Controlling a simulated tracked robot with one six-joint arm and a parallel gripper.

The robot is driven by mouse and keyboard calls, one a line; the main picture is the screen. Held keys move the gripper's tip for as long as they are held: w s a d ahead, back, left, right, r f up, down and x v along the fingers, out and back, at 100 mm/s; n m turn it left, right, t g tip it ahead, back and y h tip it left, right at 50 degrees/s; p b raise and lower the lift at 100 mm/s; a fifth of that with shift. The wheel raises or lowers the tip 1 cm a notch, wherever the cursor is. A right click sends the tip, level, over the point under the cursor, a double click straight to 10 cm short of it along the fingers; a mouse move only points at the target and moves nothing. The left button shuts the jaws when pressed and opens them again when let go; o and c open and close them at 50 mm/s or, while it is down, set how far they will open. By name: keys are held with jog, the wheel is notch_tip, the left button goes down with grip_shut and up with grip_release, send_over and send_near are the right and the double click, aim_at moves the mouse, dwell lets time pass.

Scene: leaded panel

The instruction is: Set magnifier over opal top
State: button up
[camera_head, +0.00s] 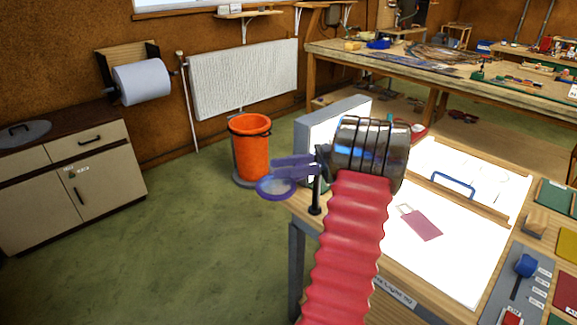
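The magnifier (276,188) is a round clear lens in a purple rim, with flat purple parts beside it, off the near left corner of the bench. My gripper (298,168) is at the end of my arm, right at the magnifier. Its fingers are hard to separate from the purple parts, so I cannot tell whether it grips them. A black upright with a round foot shows just below. The opal top (452,262) is the bright white panel to the right of my arm, partly hidden by it. A pink piece (420,223) lies on it.
A blue handle (453,185) stands at the opal top's far side. A grey control panel with a blue lever (525,266) and coloured sheets lie to the right. A pale upright box (333,132) stands behind my gripper. An orange bin (250,150) stands on the floor.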

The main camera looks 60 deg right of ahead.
jog(key=shift+s, duration=0.15)
jog(key=shift+c, duration=0.4)
